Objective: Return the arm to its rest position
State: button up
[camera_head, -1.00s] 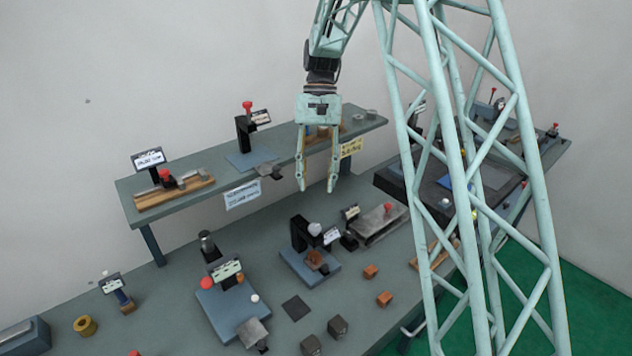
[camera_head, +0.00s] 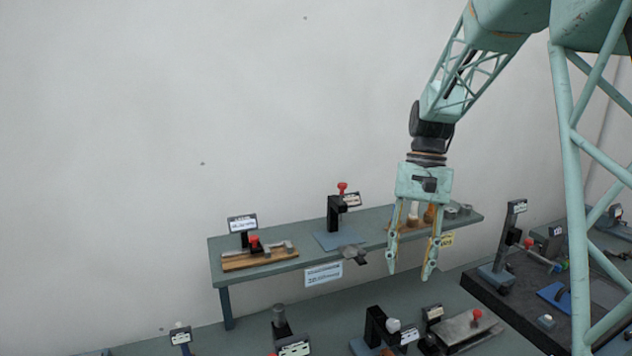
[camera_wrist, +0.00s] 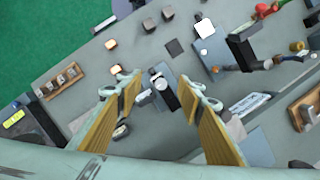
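My gripper (camera_head: 411,268) hangs from my arm, pointing down, in front of the raised shelf. Its two fingers are spread apart with nothing between them. In the wrist view my gripper (camera_wrist: 161,100) also shows its two padded fingers apart, above the bench. A black device (camera_wrist: 163,92) stands on the bench below the gap between them, clear of the fingers.
The raised shelf (camera_head: 290,266) carries a wooden-based fixture (camera_head: 262,258) and a black stand with a red knob (camera_head: 337,210). Below it, the bench holds several fixtures, including a grey plate device (camera_head: 470,328). A dark platform (camera_head: 515,308) lies right. The wall above is clear.

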jog(key=s+a+r+n+t+b, duration=0.15)
jog(key=s+r, duration=0.25)
jog(key=s, duration=0.6)
jog(key=s+r+t+b, duration=0.2)
jog(key=s+r+b, duration=0.15)
jog(key=s, duration=0.55)
jog(key=s+f+n+t+h+b, duration=0.1)
jog(key=s+f+n+t+b, duration=0.1)
jog(key=s, duration=1.7)
jog(key=shift+d+f+t+b, duration=0.2)
jog(key=shift+f+t+b, duration=0.45)
jog(key=shift+f+b, duration=0.55)
